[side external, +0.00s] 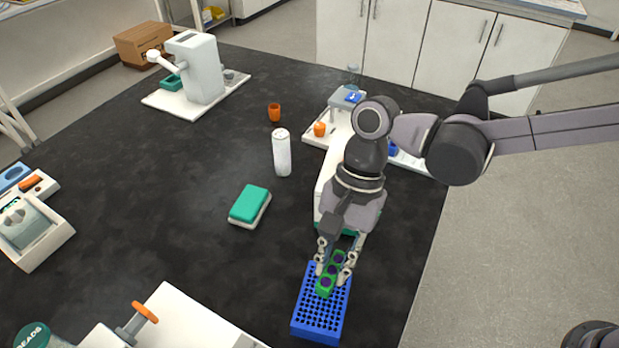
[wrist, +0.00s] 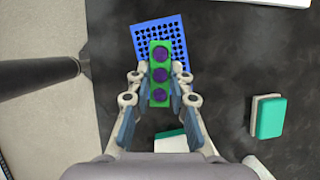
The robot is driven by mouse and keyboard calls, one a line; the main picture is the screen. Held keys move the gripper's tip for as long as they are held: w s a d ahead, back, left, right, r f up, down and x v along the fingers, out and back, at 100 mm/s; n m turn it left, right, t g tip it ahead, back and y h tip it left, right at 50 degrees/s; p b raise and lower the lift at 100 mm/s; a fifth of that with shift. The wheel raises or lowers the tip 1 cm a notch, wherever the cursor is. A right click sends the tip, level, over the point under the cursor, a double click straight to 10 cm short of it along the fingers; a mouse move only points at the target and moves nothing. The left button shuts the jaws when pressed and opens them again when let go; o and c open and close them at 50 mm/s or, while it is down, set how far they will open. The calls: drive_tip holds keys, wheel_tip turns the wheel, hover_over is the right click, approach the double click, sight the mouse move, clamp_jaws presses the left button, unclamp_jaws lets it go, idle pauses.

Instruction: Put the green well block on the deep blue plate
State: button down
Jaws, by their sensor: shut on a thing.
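The green well block (side external: 327,285) has a row of three dark purple wells; it also shows in the wrist view (wrist: 160,62). My gripper (side external: 335,268) is shut on the block, with a finger on each long side, as the wrist view also shows (wrist: 159,88). The deep blue plate (side external: 318,322) is a rectangle with a grid of holes, lying near the table's front right edge. In the wrist view the plate (wrist: 143,42) lies behind the block, and the block covers part of it. I cannot tell whether the block touches the plate.
A teal-topped box (side external: 250,206) lies left of my gripper. A white bottle (side external: 281,153) and an orange cup (side external: 274,112) stand farther back. White equipment (side external: 328,196) stands just behind my gripper.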

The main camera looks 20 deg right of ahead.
sight(326, 283)
drive_tip(key=shift+s+a+f, duration=0.25)
drive_tip(key=shift+a+f, duration=0.2)
drive_tip(key=shift+a, duration=0.15)
drive_tip(key=shift+f, duration=2)
drive_tip(key=shift+f, duration=0.1)
drive_tip(key=c, duration=1.2)
unclamp_jaws()
